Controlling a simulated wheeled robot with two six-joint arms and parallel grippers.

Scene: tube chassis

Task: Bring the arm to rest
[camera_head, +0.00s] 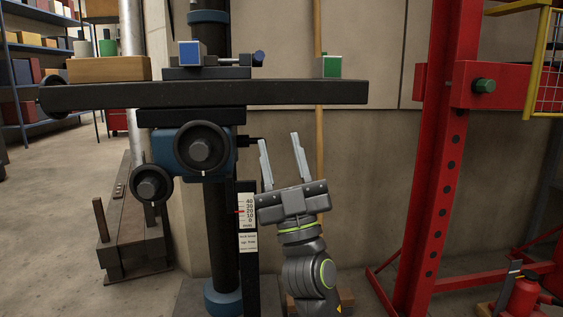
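My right gripper (282,160) is open, with its two light fingers pointing up and apart and nothing between them. My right arm (308,272) rises from the bottom of the view, to the right of the drill-press-like machine. The gripper is below the dark machine table (300,92) and to the right of the blue housing with its handwheel (203,146). From this view I cannot tell whether the left finger touches the short dark rod (249,142) beside it. My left gripper is not in view.
On the table stand a blue-faced block (190,54), a green block (330,67) and a wooden block (108,69). A scale plate (247,213) hangs left of my arm. A red press frame (440,170) stands at right. Open floor lies at left.

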